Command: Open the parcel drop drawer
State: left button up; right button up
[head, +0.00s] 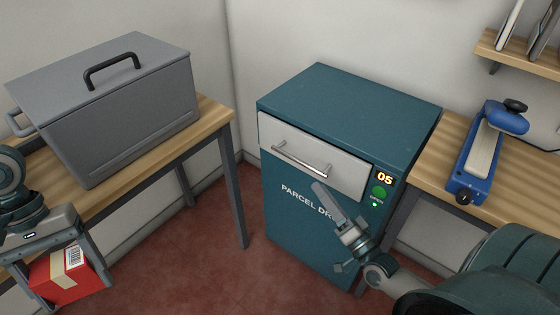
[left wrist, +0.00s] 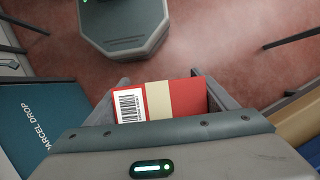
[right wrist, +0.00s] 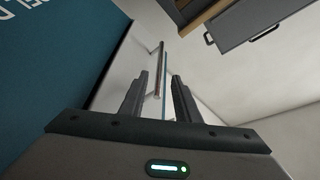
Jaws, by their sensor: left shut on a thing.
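The parcel drop drawer has a pale grey front (head: 345,170) with a metal bar handle (head: 302,162), set high in a teal cabinet (head: 350,95). The drawer front looks flush with the cabinet, so the drawer is closed. My right gripper (head: 320,190) is just below and in front of the handle, apart from it. In the right wrist view its fingers (right wrist: 158,88) are open and empty, with the handle (right wrist: 158,65) ahead of the gap. My left gripper (left wrist: 160,92) is shut on a red parcel (left wrist: 190,97) with a tan band and a barcode label, also seen in the head view (head: 62,279).
A grey lidded box (head: 125,115) stands on the wooden table (head: 215,115) at left. A blue sealing device (head: 485,160) lies on the right counter (head: 440,155). The cabinet shows "05" and a green button (head: 380,192). Red floor (head: 225,270) is clear before the cabinet.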

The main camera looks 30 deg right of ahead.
aim_at(299, 160)
jog(key=p+x, duration=0.1)
jog(key=x, duration=1)
jog(key=shift+w, duration=0.4)
jog(key=shift+c, duration=0.2)
grip_shut()
